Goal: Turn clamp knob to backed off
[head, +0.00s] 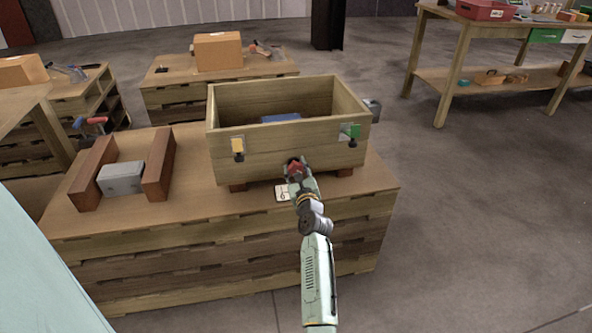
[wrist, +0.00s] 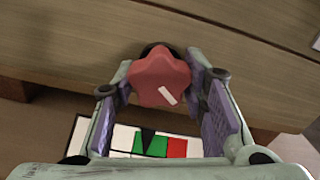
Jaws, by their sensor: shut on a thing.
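The clamp knob is a red lobed knob (wrist: 158,78) with a white mark near its lower right in the wrist view. It stands out from the front wall of a wooden box (head: 225,168) and shows small in the head view (head: 294,166). My gripper (wrist: 163,88) has its two purple-padded fingers on either side of the knob, shut on it. In the head view my gripper (head: 295,170) reaches the low middle of the box front. A card (wrist: 150,140) with green, white and red fields lies below the knob, partly hidden by my gripper.
The box stands on blocks on a wooden bench (head: 220,223), with yellow (head: 238,147) and green (head: 350,131) latches on its front. A grey block (head: 121,178) sits between two brown blocks at left. A blue thing (head: 281,118) lies inside the box. Open floor is at right.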

